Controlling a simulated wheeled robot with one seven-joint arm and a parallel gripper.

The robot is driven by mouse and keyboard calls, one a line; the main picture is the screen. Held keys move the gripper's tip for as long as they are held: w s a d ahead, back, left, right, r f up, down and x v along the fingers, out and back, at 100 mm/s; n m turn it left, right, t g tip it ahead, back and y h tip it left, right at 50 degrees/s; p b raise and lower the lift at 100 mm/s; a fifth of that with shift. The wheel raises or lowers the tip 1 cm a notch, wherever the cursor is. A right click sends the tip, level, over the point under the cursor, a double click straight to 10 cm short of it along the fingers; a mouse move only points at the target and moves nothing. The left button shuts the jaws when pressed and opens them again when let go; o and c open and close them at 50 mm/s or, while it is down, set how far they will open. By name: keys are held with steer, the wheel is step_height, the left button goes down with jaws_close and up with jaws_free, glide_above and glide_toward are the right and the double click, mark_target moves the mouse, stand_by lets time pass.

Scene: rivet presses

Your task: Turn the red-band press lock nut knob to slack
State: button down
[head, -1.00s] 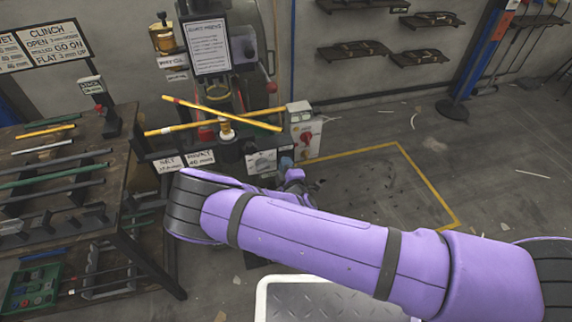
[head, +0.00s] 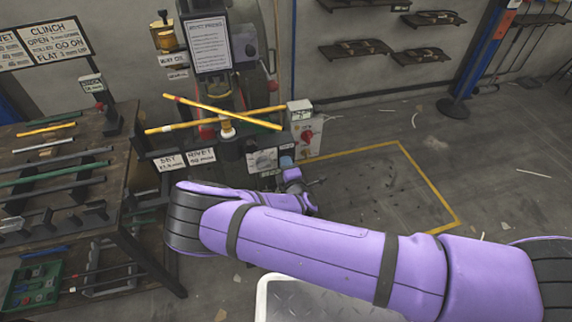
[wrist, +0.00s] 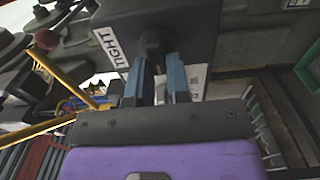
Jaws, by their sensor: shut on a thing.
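The lock nut knob (wrist: 152,45) is dark and sits on the face of a grey box in the wrist view. A white label reading TIGHT (wrist: 112,48) is left of it; a second label (wrist: 194,80) at its right is mostly hidden. My gripper (wrist: 158,78) has its blue fingers closed on both sides of the knob. In the head view the press (head: 228,95) stands at the back wall. My gripper (head: 287,163) is small there, beside the labelled box (head: 262,160) low on the press.
Yellow bars (head: 215,110) cross the front of the press. A grey box with a red knob (head: 306,136) stands just right. A workbench (head: 60,190) with rods is at left.

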steer(key=c, duration=1.1)
jaws_free()
steer(key=v, duration=1.1)
steer(key=shift+w, duration=0.1)
